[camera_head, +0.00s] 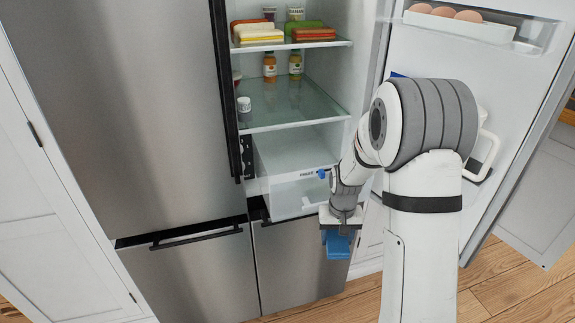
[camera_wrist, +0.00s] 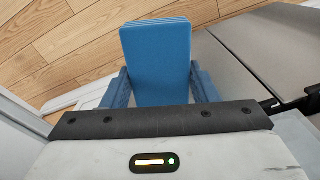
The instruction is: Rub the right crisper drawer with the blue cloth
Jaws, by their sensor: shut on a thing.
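The blue cloth (camera_head: 338,245) hangs below my gripper (camera_head: 338,228) in the head view, in front of the lower right steel door. In the wrist view the cloth (camera_wrist: 156,58) is a flat blue block between the two fingers of my gripper (camera_wrist: 160,92), which is shut on it. A clear and white crisper drawer (camera_head: 297,198) sits low in the open fridge compartment, just left of my gripper. The cloth appears apart from it and lower. A label, partly readable, and a small blue piece (camera_head: 322,173) show near its top. My arm may hide its right side.
The fridge door (camera_head: 500,150) stands open on the right, with an egg tray (camera_head: 460,24) at its top. A glass shelf (camera_head: 290,103) above the drawer holds bottles and a small jar (camera_head: 243,104). Wood floor (camera_head: 510,285) is clear at lower right.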

